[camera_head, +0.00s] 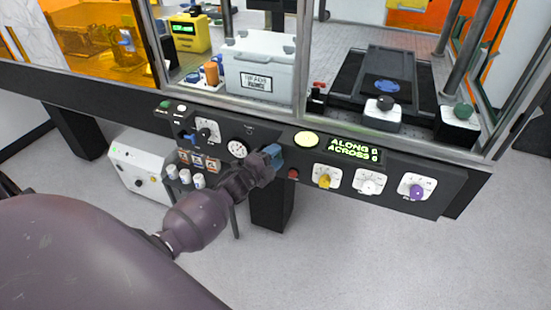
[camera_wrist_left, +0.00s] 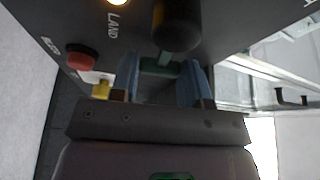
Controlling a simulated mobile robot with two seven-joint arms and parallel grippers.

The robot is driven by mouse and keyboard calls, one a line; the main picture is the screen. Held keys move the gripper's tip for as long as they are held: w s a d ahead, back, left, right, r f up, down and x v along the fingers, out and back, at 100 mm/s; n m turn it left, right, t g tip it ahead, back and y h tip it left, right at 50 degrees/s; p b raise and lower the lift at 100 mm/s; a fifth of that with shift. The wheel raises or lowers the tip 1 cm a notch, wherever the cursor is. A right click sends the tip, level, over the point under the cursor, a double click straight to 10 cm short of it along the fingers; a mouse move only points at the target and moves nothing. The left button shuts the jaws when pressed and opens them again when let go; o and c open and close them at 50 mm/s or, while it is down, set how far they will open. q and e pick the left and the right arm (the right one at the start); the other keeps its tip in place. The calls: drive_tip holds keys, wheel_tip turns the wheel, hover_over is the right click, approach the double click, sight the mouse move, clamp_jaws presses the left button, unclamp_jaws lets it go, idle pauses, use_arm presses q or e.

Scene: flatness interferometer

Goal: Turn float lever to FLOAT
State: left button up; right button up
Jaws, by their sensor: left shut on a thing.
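The float lever shows in the left wrist view as a dark rounded handle (camera_wrist_left: 178,27) on the black panel, by the fingertips. The word LAND is printed on the panel beside it, under a lit yellow lamp (camera_wrist_left: 118,2). My left gripper (camera_wrist_left: 162,75) has its blue fingers on either side of the lever and is shut on it. In the head view my left gripper (camera_head: 271,156) is at the control panel, left of the red button (camera_head: 293,174), and its fingers hide most of the lever. No FLOAT label can be read. My right gripper is out of view.
The panel (camera_head: 402,195) also carries a yellow knob (camera_head: 324,181), a white dial (camera_head: 369,184), a purple knob (camera_head: 417,192) and a display (camera_head: 355,150) reading ALONG and ACROSS. A round yellow lamp (camera_head: 306,139) is lit. A glazed enclosure stands behind. Open floor lies in front.

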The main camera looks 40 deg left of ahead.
sight(264, 132)
use_arm(q)
drive_tip(key=r+n+t+y, duration=0.1)
drive_tip(key=n, duration=0.2)
drive_tip(key=a+r+n+t, duration=0.1)
drive_tip(key=n, duration=0.2)
drive_tip(key=r+n+t+y, duration=0.1)
drive_tip(key=n, duration=0.2)
drive_tip(key=shift+s+a+n+y, duration=0.2)
drive_tip(key=shift+a+n+y, duration=0.1)
drive_tip(key=shift+a, duration=0.1)
drive_tip(key=n, duration=0.1)
drive_tip(key=a+n+y, duration=0.1)
drive_tip(key=n, duration=0.1)
drive_tip(key=n+y, duration=0.1)
drive_tip(key=n, duration=0.1)
drive_tip(key=shift+s+a+r+t, duration=0.15)
drive_tip(key=shift+r+t, duration=0.15)
drive_tip(key=shift+r, duration=0.05)
drive_tip(key=shift+s+a+r+n+y, duration=0.1)
drive_tip(key=shift+a+n+y, duration=0.15)
drive_tip(key=shift+n+y, duration=0.6)
drive_tip(key=shift+s+a+f+n+y, duration=0.1)
drive_tip(key=shift+a+n+y, duration=0.25)
drive_tip(key=shift+n, duration=0.8)
drive_tip(key=shift+s+a+r+n+y, duration=0.1)
drive_tip(key=shift+a+n+y, duration=0.1)
drive_tip(key=shift+n+y, duration=0.65)
drive_tip(key=shift+n, duration=0.25)
drive_tip(key=o, duration=0.9)
